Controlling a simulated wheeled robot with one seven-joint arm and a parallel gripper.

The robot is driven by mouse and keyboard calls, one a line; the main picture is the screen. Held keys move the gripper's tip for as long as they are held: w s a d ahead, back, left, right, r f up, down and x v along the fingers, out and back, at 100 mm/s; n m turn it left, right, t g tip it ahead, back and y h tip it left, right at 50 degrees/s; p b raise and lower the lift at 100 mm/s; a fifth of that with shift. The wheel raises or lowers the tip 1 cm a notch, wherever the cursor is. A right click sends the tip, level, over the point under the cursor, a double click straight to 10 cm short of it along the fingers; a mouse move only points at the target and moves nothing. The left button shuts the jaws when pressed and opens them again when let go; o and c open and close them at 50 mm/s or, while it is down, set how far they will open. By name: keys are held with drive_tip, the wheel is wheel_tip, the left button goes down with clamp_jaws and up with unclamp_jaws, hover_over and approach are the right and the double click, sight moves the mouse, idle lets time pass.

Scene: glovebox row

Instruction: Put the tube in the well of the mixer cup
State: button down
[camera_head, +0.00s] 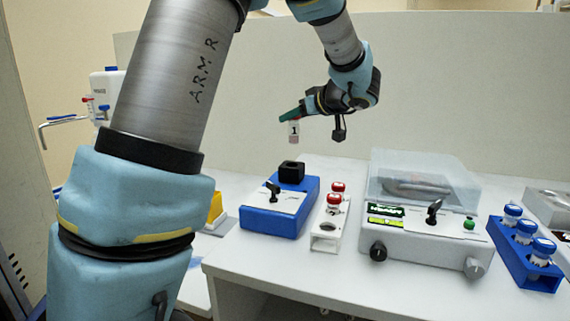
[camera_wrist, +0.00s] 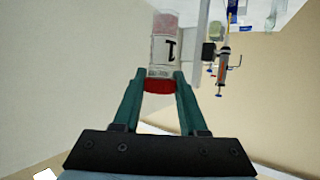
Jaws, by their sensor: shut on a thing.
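My gripper (camera_head: 287,116) is shut on a small clear tube (camera_head: 294,133) with a "1" label, above the bench. In the wrist view the green fingers of my gripper (camera_wrist: 160,82) clasp the tube's red cap, and the tube (camera_wrist: 163,48) points away from the fingers, with pinkish contents at its far end. The mixer (camera_head: 283,206) is a blue box with a white top and a black lever. Its black cup (camera_head: 291,172) stands at the back of it, below the tube and apart from it. The inside of the well is hard to make out.
A white rack (camera_head: 325,236) with red-capped tubes and an empty hole stands right of the mixer. Further right are a clear-lidded centrifuge-like machine (camera_head: 398,228) and a blue rack (camera_head: 520,262) of blue-capped tubes. A wall (camera_head: 430,80) rises behind the bench.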

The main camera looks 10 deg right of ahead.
sight(297, 132)
drive_tip(key=f, duration=0.1)
drive_tip(key=f+p, duration=0.1)
drive_tip(key=f, duration=0.3)
drive_tip(key=shift+w+a, duration=0.2)
drive_tip(key=shift+w, duration=0.15)
wheel_tip(297, 132, down, 5)
drive_tip(key=shift+r+p, duration=0.2)
drive_tip(key=shift+p, duration=0.75)
drive_tip(key=shift+f, duration=0.15)
drive_tip(key=shift+f+b, duration=0.2)
drive_tip(key=shift+b, duration=0.35)
drive_tip(key=shift+c, duration=2.2)
unclamp_jaws()
drive_tip(key=shift+r, duration=0.1)
drive_tip(key=shift+r+p, duration=0.35)
drive_tip(key=shift+p, duration=0.35)
drive_tip(key=b+v, duration=0.4)
drive_tip(key=v, duration=0.8)
drive_tip(key=shift+d+f, duration=0.2)
drive_tip(key=shift+f, duration=0.05)
